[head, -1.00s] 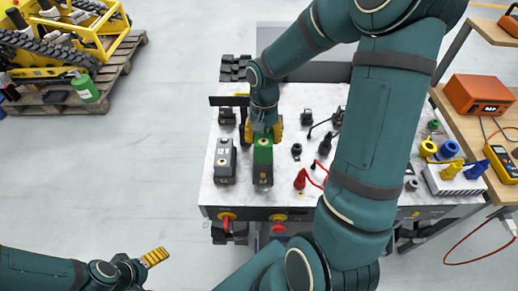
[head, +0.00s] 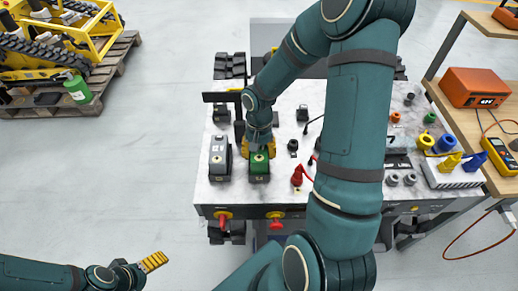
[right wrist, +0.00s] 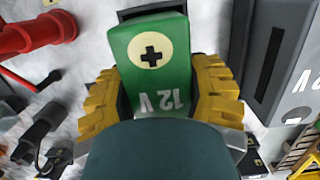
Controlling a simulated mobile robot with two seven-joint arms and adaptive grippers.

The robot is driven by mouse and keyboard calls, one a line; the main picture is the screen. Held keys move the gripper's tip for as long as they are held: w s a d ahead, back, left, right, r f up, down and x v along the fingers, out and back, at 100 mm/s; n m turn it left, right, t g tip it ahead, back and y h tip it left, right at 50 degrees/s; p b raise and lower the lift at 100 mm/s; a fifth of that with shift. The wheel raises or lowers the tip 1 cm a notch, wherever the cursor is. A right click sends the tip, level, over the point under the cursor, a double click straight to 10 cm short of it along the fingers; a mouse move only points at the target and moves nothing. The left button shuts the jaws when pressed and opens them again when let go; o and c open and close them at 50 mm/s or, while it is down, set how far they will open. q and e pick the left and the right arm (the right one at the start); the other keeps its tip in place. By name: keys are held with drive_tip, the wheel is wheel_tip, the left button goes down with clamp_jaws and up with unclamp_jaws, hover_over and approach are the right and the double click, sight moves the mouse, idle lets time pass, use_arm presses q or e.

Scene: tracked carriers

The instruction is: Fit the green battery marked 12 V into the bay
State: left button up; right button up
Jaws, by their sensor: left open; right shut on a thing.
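The green battery (head: 259,169) is at the front left of the marble-topped carrier. In the right wrist view the green battery (right wrist: 150,72) shows a plus sign in a pale disc and the marking 12 V. My right gripper (head: 260,146) is shut on it, with yellow fingers on both its sides. I cannot tell whether its base touches the carrier top. I cannot make out the bay; the arm and battery cover the area around them. My left gripper (head: 154,262) is open and empty, off the carrier at the lower left.
A grey battery (head: 219,160) stands just left of the green one, close beside it. A red connector (head: 297,178) lies to its right. The carrier top (head: 205,190) holds several small parts. A side bench (head: 458,112) stands at the right. Open floor lies at the left.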

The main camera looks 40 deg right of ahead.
drive_tip(key=shift+f, duration=0.1)
drive_tip(key=o, duration=1.3)
drive_tip(key=shift+o, duration=0.2)
drive_tip(key=shift+r, duration=0.2)
drive_tip(key=r, duration=0.4)
drive_tip(key=w+r+p, duration=0.1)
drive_tip(key=r, duration=0.3)
drive_tip(key=d+r+p, duration=0.1)
drive_tip(key=r, duration=0.2)
drive_tip(key=shift+w+d+r, duration=0.1)
drive_tip(key=shift+w+r, duration=0.05)
drive_tip(key=shift+r, duration=0.25)
